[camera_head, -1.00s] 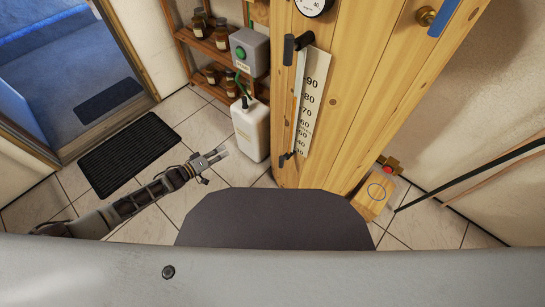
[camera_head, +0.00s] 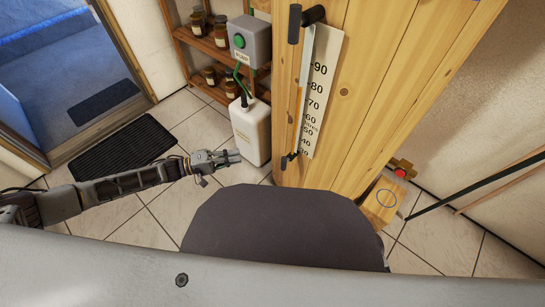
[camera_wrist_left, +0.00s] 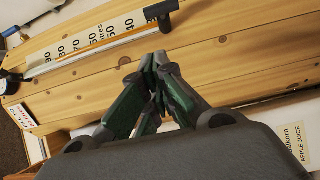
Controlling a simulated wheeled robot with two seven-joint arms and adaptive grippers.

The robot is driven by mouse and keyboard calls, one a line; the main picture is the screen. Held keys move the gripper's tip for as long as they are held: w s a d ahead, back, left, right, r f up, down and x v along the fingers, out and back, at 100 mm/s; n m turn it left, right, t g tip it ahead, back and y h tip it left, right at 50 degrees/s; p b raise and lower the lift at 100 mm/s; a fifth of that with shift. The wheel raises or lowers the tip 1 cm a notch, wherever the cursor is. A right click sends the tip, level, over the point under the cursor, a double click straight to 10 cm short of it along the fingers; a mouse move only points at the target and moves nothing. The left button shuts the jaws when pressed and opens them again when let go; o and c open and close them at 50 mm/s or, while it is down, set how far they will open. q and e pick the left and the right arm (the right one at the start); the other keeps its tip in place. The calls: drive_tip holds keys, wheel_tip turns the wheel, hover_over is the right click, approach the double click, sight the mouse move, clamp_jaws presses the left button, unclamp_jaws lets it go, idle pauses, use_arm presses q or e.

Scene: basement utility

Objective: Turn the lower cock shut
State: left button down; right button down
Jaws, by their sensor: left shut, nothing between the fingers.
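The lower cock (camera_head: 288,160) is a small black fitting at the bottom of the glass sight tube (camera_head: 303,88) on the tall wooden tank (camera_head: 385,90). Its black handle also shows at the top of the left wrist view (camera_wrist_left: 161,10), seemingly roughly in line with the tube. The upper cock (camera_head: 296,24), with its black handle, is at the tube's top. My left gripper (camera_head: 237,155) is shut and empty, left of the lower cock and apart from it. In the left wrist view its fingertips (camera_wrist_left: 158,57) meet in front of the planks. My right gripper is not in view.
A white canister (camera_head: 251,132) stands beside my left gripper, under a grey pump box (camera_head: 249,41). Shelves with jars (camera_head: 205,60) are behind. A brass valve with a red knob (camera_head: 401,171) is low at right. A dark mat (camera_head: 120,148) lies on the tiles at left.

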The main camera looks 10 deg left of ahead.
sight(286, 161)
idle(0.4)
